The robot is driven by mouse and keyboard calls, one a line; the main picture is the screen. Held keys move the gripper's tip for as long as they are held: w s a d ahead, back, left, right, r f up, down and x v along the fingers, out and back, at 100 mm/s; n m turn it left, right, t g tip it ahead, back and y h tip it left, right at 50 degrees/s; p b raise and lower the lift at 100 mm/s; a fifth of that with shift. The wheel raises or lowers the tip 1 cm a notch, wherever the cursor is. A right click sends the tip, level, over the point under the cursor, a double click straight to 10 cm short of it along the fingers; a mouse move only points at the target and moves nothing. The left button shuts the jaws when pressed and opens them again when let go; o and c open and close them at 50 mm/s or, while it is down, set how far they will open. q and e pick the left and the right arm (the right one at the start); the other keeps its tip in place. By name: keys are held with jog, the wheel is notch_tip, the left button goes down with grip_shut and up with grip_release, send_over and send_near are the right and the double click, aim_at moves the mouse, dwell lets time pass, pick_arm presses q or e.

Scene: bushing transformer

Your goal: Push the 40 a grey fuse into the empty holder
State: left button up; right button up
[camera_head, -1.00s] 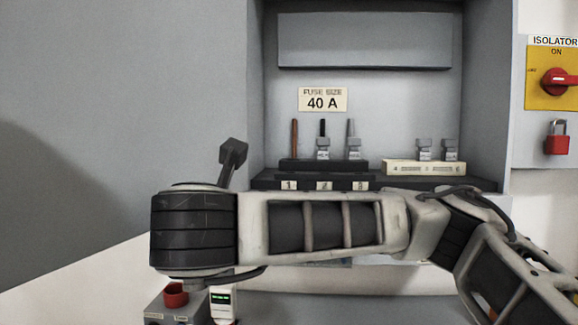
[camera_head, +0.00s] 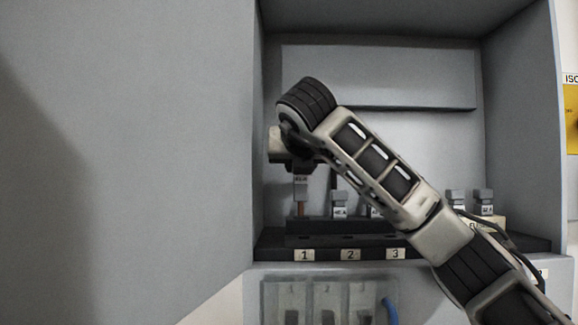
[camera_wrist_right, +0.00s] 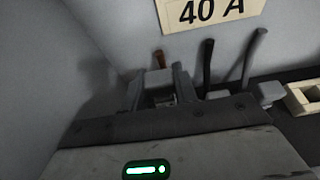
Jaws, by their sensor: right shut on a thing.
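A grey fuse (camera_head: 301,187) with a pale label is held upright by my right gripper (camera_head: 296,165) at the left of the cabinet. It is above position 1 of the black holder block (camera_head: 320,228), in front of the brown rod (camera_head: 300,209), whose lower part shows below the fuse. The fuse's lower edge looks a little higher than that of the fuses standing at 2 (camera_head: 339,203) and 3 (camera_head: 374,208). In the wrist view the gripper fingers (camera_wrist_right: 158,92) close around the grey fuse; its lower end is hidden there. My left gripper is not in view.
A cream rack (camera_head: 492,222) with two grey fuses stands at the right. The cabinet's left wall (camera_head: 258,130) is close to my right gripper. A grey panel (camera_head: 390,75) hangs at the back. A 40 A sign (camera_wrist_right: 208,12) is on the back wall.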

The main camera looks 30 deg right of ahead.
aim_at(302, 193)
jog(key=shift+s+f, duration=0.15)
jog(key=shift+s, duration=0.1)
jog(key=shift+f+b, duration=0.45)
jog(key=shift+b, duration=0.1)
jog(key=shift+f+b, duration=0.6)
jog(key=shift+f, duration=0.2)
jog(key=shift+f+b, duration=1.3)
jog(key=shift+f, duration=0.1)
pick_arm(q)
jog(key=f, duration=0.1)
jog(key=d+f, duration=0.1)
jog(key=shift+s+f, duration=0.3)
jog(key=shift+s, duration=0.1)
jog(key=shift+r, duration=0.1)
pick_arm(e)
jog(key=o, duration=1.1)
jog(key=shift+c, duration=0.2)
